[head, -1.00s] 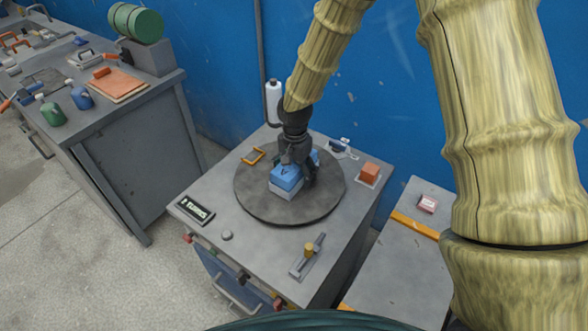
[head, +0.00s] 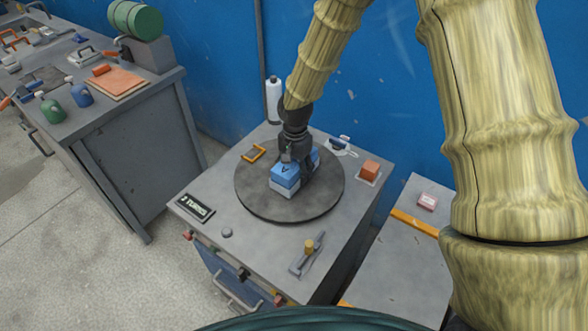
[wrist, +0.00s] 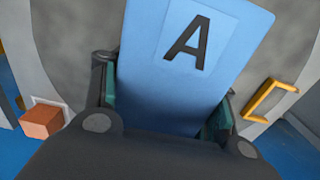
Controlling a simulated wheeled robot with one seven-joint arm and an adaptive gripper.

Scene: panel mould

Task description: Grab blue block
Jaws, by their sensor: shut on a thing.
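In the wrist view the blue block (wrist: 190,65) shows a black letter A on a paler square. My gripper (head: 300,165) comes down from above and is shut on the blue block. In the wrist view my gripper's fingers (wrist: 165,105) lie on both sides of the block. I cannot tell whether the blue block touches the grey-white one.
An orange block (head: 370,170) sits on a pale pad at the right of the bench.

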